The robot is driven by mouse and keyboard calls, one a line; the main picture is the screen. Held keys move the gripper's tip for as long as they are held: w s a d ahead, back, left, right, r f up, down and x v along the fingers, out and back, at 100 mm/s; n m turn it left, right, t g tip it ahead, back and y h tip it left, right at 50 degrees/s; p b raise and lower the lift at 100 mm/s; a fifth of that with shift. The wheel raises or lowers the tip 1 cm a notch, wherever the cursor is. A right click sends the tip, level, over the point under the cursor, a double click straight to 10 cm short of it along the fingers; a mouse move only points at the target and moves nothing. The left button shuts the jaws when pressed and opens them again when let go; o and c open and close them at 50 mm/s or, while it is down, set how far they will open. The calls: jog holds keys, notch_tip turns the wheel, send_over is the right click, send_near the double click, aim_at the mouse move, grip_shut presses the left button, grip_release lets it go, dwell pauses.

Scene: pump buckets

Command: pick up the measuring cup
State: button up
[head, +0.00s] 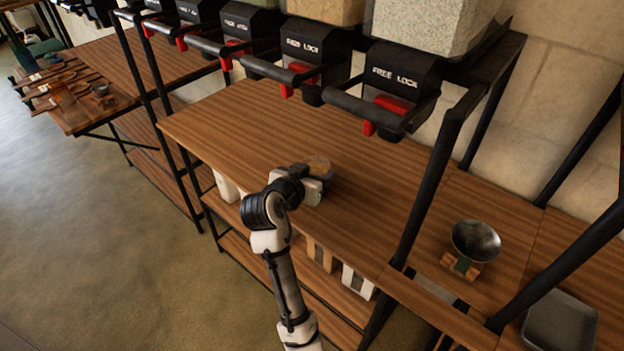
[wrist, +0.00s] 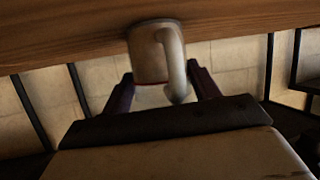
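The measuring cup (wrist: 150,55) is a small grey metal cup with a curved handle on the side facing the camera. In the wrist view the picture seems upside down, with the wooden shelf at the top and the cup against it. In the head view the cup (head: 321,165) stands on the wooden shelf near its front edge, partly hidden behind my gripper (head: 316,181). In the wrist view my gripper (wrist: 160,86) has its two dark fingers apart, one on each side of the cup's near end and handle. I see no clear contact between fingers and cup.
Several bulk dispensers with red levers (head: 388,112) overhang the back of the shelf (head: 240,125). Black frame posts (head: 428,210) stand to the right. A scale with a metal bowl (head: 475,241) and a grey tray (head: 560,322) are further right. Bags (head: 357,280) stand below.

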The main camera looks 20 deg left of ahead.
jog(key=c, duration=0.5)
jog(key=shift+r, duration=0.1)
jog(key=shift+c, duration=0.2)
notch_tip(320, 180, up, 10)
jog(key=b, duration=0.1)
dwell(0.3)
